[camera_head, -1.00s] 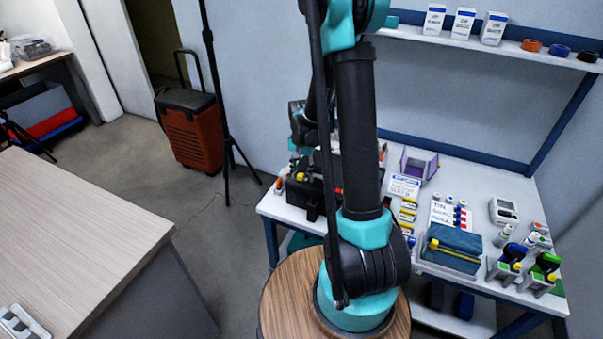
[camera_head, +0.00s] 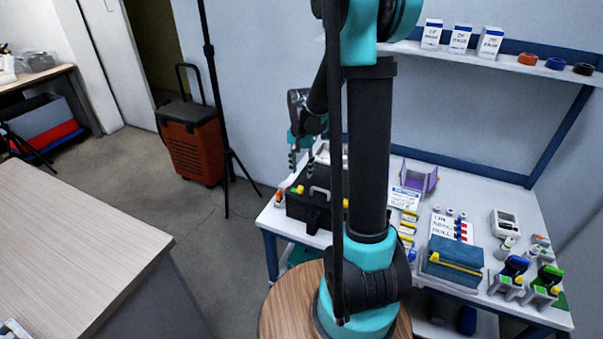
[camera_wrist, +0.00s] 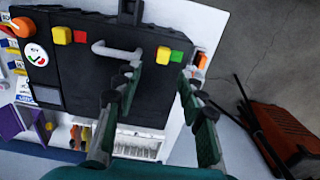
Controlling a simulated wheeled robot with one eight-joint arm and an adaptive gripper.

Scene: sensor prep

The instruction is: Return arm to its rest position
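My gripper (camera_head: 293,162) hangs at the back left of the white workbench (camera_head: 488,200), above the black case (camera_head: 313,212). In the wrist view my gripper (camera_wrist: 162,72) has its two fingers apart, with nothing held between them. The black case (camera_wrist: 75,70) lies under it, with a grey handle and small red, yellow and green blocks on top. My upright teal and black arm hides part of the bench in the head view.
A blue pouch (camera_head: 453,262), a purple open box (camera_head: 418,176) and a white meter (camera_head: 505,222) stand on the bench. A shelf (camera_head: 480,53) is above. A tripod and an orange wheeled case (camera_head: 192,145) stand left.

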